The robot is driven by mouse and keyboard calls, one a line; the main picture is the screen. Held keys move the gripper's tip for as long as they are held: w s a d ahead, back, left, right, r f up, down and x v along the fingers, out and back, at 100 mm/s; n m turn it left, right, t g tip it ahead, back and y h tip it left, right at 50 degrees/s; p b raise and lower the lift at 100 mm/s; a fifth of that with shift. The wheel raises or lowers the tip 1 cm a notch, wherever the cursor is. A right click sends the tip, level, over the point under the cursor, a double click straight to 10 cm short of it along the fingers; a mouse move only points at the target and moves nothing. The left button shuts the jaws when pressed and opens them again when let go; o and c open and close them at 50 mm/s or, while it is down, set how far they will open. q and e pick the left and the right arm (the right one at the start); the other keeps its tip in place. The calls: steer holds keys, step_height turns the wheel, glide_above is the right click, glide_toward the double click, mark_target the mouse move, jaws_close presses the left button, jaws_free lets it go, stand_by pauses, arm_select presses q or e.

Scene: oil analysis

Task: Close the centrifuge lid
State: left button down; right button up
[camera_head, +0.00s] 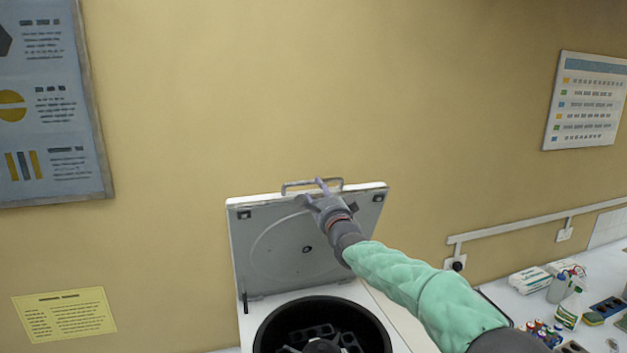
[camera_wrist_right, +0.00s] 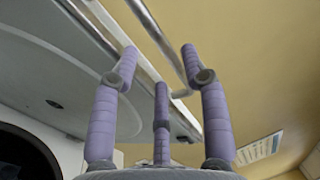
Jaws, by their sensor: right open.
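The centrifuge lid (camera_head: 285,245) stands raised, its grey underside facing me in the head view. The open centrifuge bowl (camera_head: 322,312) with a dark rotor lies below it. A metal bar handle (camera_head: 300,185) runs along the lid's top edge. My right gripper (camera_head: 322,187) is at the handle, its fingers open. In the right wrist view, the purple fingers (camera_wrist_right: 160,52) spread apart, with the handle bar (camera_wrist_right: 158,42) crossing between their tips. I cannot tell whether they touch it. The lid's underside (camera_wrist_right: 50,75) fills the left of that view. My left gripper is not in view.
The wall stands close behind the lid. To the right, a white counter (camera_head: 519,304) holds a spray bottle (camera_head: 569,309), a box (camera_head: 530,280) and several small coloured vials (camera_head: 541,332). A rail with sockets (camera_head: 565,234) runs along the wall. The space above the bowl is clear.

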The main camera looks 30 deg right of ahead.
mark_target(314, 183)
steer(key=shift+p+x, duration=1.1)
steer(key=shift+x, duration=1.6)
steer(key=shift+s+r, duration=0.1)
jaws_close()
